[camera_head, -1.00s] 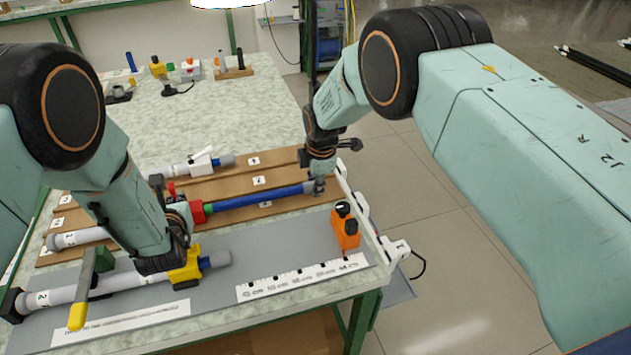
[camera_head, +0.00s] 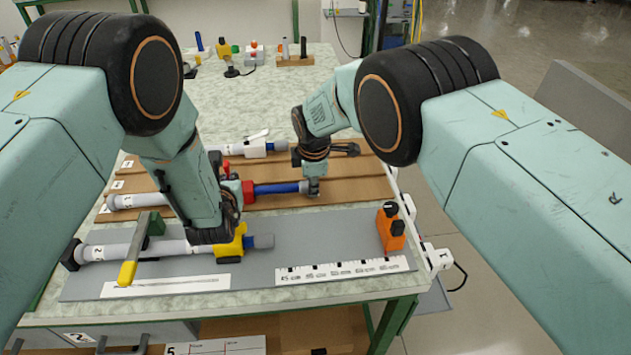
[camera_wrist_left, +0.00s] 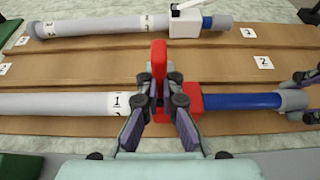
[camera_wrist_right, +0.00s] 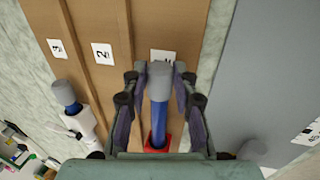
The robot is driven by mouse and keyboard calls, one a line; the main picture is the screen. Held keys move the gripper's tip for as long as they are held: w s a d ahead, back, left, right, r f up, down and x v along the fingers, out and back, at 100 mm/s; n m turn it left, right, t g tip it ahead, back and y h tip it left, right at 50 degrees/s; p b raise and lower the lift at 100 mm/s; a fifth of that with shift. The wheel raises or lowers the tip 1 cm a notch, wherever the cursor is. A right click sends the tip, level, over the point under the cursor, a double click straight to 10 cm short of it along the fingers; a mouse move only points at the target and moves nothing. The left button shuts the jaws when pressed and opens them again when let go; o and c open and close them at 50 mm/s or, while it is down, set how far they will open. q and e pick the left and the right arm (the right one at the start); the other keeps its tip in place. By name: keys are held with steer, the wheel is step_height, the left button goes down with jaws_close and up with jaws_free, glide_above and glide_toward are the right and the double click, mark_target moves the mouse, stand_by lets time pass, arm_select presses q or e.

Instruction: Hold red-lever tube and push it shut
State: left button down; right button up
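The red-lever tube (camera_head: 140,201), labelled 1, lies along the front of the brown board. It has a grey body, a red collar (camera_wrist_left: 190,98), a blue inner rod (camera_wrist_left: 240,101) and a grey end cap (camera_wrist_right: 160,80). The red lever (camera_wrist_left: 159,58) stands between the fingers of my left gripper (camera_wrist_left: 160,78), which looks shut on it; the contact is partly hidden. My right gripper (camera_wrist_right: 160,68) has its fingers on both sides of the grey end cap and looks shut on it. A length of blue rod shows between collar and cap.
A white-lever tube (camera_wrist_left: 100,25) lies behind on the brown board (camera_wrist_left: 80,68). A yellow-collared tube (camera_head: 110,251) lies in front on the grey mat, with a yellow-handled green clamp (camera_head: 130,270). An orange block (camera_head: 391,232) stands near the right edge. Small parts stand at the table's back.

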steer(key=o, duration=0.4)
steer(key=shift+o, duration=0.2)
steer(key=shift+d, duration=0.1)
steer(key=d, duration=0.8)
steer(key=w+d, duration=0.1)
steer(key=d, duration=0.3)
steer(key=shift+d, duration=0.4)
steer(key=v, duration=1.1)
steer(key=w+d+r+n+t+h, duration=0.2)
steer(key=w+d+r+n+t, duration=0.2)
steer(key=w+n, duration=0.2)
steer(key=shift+w+n+t, duration=0.3)
steer(key=shift+w+t, duration=0.1)
steer(key=shift+d+r, duration=0.1)
steer(key=shift+r, duration=0.05)
